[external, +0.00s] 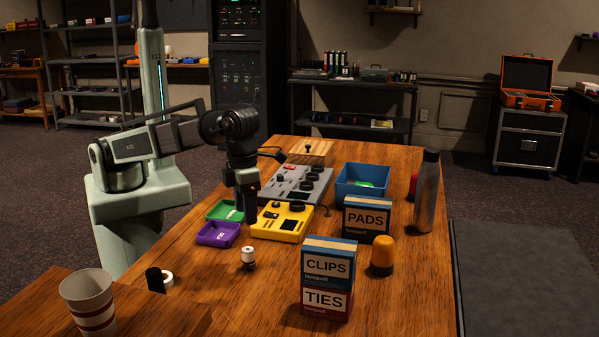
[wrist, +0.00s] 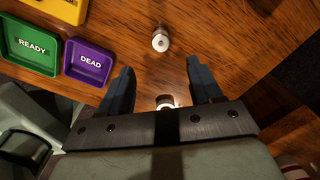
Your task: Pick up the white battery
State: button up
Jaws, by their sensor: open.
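A small white cylinder with a dark lower part, which looks like the white battery (external: 248,257), stands upright on the wooden table in front of the purple tray. In the wrist view the white battery (wrist: 160,42) is seen from above, just beyond the fingertips and between their lines. My gripper (external: 247,217) points down above the table, behind the battery, near the yellow device. In the wrist view my gripper (wrist: 160,68) is open, with nothing held. A second white piece (wrist: 166,102) shows between the finger bases, partly hidden by the gripper body.
A purple DEAD tray (wrist: 89,62) and green READY tray (wrist: 32,43) lie left of the battery in the wrist view. The yellow device (external: 282,223) is close to my gripper. A CLIPS/TIES box stack (external: 328,280) and black-and-white object (external: 160,279) flank the battery, with bare table between.

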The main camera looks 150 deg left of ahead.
aim_at(248, 249)
jog(key=shift+m, duration=0.6)
jog(key=shift+f, duration=6.9)
jog(key=shift+w, duration=0.1)
jog(key=shift+c, duration=0.4)
grip_shut()
jog(key=shift+r, duration=0.1)
